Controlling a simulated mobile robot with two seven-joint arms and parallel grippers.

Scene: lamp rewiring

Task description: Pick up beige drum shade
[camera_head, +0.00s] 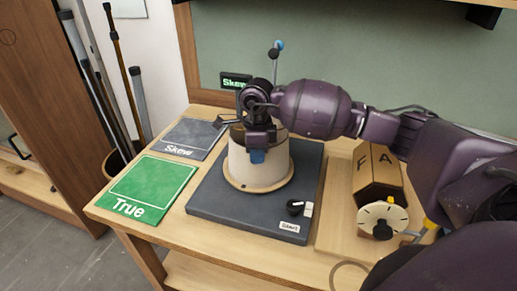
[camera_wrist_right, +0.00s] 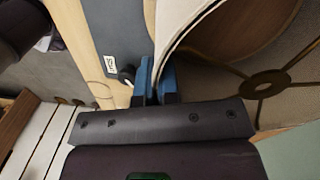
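The beige drum shade (camera_head: 262,172) stands upright on the dark grey board on the table, its lower edge ringed by a wood-coloured band. My right gripper (camera_head: 257,152) reaches down over its top rim, and its wrist hides much of the shade's top. In the right wrist view the shade (camera_wrist_right: 185,22) shows its open end and a brass spider fitting (camera_wrist_right: 264,84). The blue fingers of the right gripper (camera_wrist_right: 156,82) sit close together, one on each side of the shade's wall, and look shut on it. My left gripper is not in view.
A green "True" mat (camera_head: 150,188) and a grey "Skew" mat (camera_head: 190,137) lie left. A wooden block (camera_head: 376,175) and cream dial (camera_head: 382,219) stand right. A wall rises behind.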

